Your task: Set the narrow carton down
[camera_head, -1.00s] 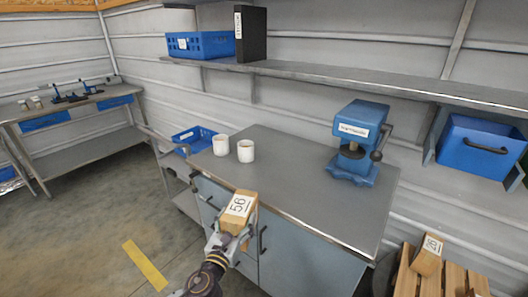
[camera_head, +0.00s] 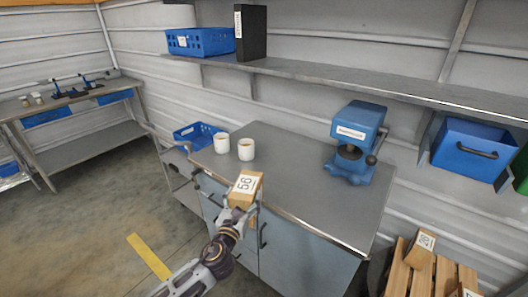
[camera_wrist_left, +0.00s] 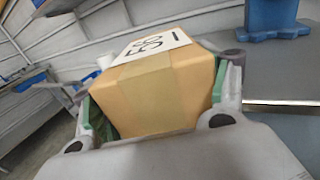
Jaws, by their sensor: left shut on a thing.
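The narrow carton (camera_head: 246,186) is a tan box with a white label reading 56 on top. It is in my left gripper (camera_head: 240,205), which is shut on it, at the front edge of the grey workbench (camera_head: 290,180). In the left wrist view the carton (camera_wrist_left: 150,90) fills the space between the two fingers. I cannot tell whether its underside touches the bench top. My right gripper is not in view.
Two white cups (camera_head: 246,149) stand on the bench's left part. A blue press (camera_head: 356,140) stands at the back right. The middle of the bench top is clear. Another carton labelled 26 (camera_head: 421,250) is on a wooden pallet (camera_head: 398,278) at the lower right.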

